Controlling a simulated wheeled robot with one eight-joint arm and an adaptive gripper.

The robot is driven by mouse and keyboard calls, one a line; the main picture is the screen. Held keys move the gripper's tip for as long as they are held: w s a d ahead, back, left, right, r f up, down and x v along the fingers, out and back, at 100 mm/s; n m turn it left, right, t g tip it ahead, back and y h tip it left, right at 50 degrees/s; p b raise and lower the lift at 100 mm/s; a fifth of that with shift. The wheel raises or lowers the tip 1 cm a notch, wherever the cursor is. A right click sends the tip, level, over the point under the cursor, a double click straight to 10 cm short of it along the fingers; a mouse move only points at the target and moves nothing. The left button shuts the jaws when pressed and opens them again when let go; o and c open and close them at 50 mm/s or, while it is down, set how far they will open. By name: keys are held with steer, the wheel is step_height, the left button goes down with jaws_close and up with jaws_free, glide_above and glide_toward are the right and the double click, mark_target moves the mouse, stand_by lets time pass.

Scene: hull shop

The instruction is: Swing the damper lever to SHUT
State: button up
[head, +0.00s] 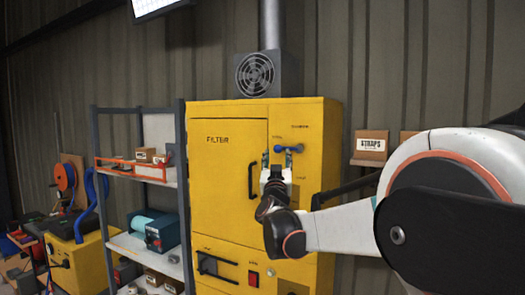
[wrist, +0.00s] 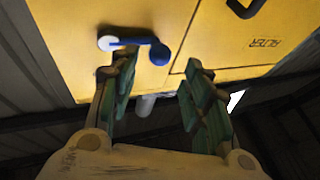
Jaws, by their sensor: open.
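The damper lever (head: 291,148) is on the upper right of the yellow filter cabinet's front. It lies about level, its round blue knob to the left and its pivot to the right. The wrist view shows it upside down, with the blue knob (wrist: 160,54) and the pale pivot (wrist: 107,43). Small labels around it are too small to read. My gripper (head: 277,160) is open just below the knob. In the wrist view its green-padded fingers (wrist: 160,72) stand on either side of the knob, with gaps; whether they touch the lever I cannot tell.
The yellow cabinet (head: 228,205) has a door with a black handle (head: 251,181) left of the lever, and a red switch (head: 253,279) lower down. A shelf rack (head: 183,190) stands close at left. A straps box (head: 370,147) is on the wall at right.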

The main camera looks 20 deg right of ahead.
mark_target(278, 150)
steer(key=shift+p+x, duration=0.3)
steer(key=shift+x, duration=2.25)
jaws_close()
